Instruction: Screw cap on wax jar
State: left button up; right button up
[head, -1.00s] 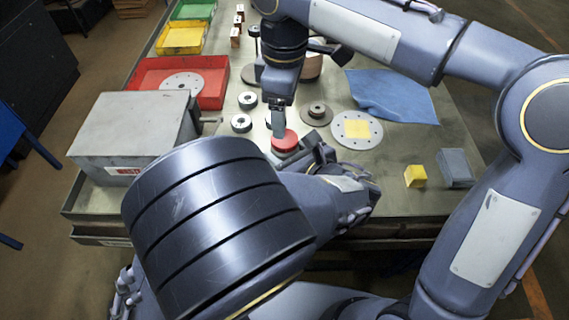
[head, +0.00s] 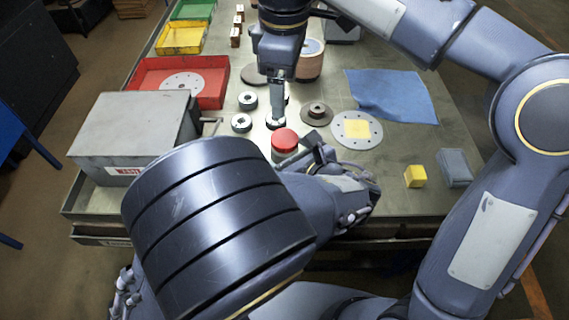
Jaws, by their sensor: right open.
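The red cap (head: 285,138) sits on top of the wax jar, and it looks level.
A grey box (head: 130,130) stands at left, with a red bin (head: 215,85) behind it. Metal rings (head: 242,122), a flanged disc (head: 317,112) and a pale flap disc (head: 347,140) lie nearby. A blue cloth (head: 395,95), yellow block (head: 415,176) and grey block (head: 454,167) are at right.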

pick_arm(q)
jog(key=v, duration=0.7)
jog(key=shift+s+d+r, duration=0.2)
jog(key=shift+s, duration=0.1)
dwell(0.4)
